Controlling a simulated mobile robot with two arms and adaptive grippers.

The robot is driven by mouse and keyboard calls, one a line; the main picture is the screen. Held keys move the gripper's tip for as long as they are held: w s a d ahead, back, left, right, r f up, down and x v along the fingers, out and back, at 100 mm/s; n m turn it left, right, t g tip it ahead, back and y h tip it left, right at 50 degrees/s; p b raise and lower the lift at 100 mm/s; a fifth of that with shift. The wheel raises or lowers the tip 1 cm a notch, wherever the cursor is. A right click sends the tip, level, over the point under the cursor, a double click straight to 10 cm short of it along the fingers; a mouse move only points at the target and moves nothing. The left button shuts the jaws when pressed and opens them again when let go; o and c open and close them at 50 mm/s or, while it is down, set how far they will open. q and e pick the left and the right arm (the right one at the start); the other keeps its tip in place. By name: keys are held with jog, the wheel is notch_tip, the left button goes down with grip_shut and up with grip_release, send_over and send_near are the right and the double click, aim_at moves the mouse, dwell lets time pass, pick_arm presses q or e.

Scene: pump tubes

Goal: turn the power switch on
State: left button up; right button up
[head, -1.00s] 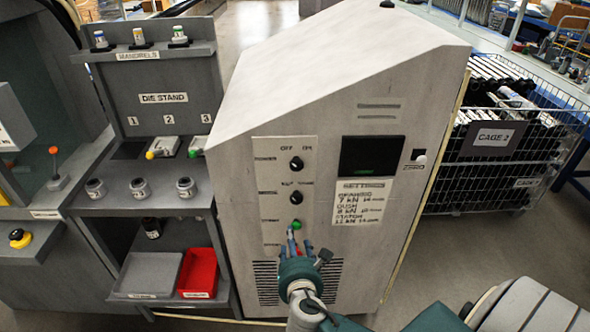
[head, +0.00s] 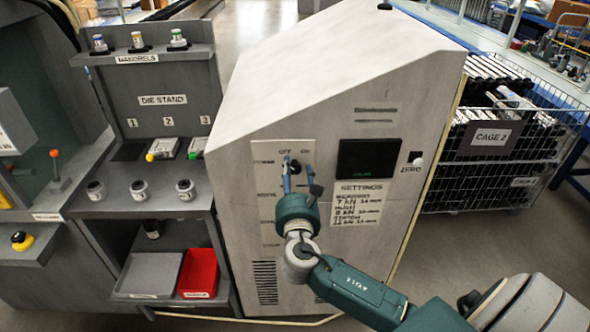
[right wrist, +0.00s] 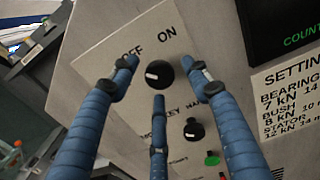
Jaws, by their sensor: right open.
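The power switch is a black knob (head: 296,165) high on the pale control plate, below the words OFF and ON. In the right wrist view the knob (right wrist: 160,74) shows a white mark on its left side, nearer the OFF side. My right gripper (head: 297,172) is in front of the knob with its blue fingers pointing at the panel. In the right wrist view the open gripper (right wrist: 160,84) has fingertips left, right and below the knob. I cannot tell whether any finger touches it. My left gripper is not in view.
Below the switch are a second black knob (right wrist: 193,130) and a green button (right wrist: 212,158). A dark display (head: 369,159) and a settings sheet (head: 361,205) are to the right. A die stand (head: 165,120) is at the left, and a wire cage (head: 500,140) at the right.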

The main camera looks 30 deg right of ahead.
jog(key=shift+w+d, duration=0.25)
jog(key=shift+w, duration=0.15)
jog(key=c, duration=1.1)
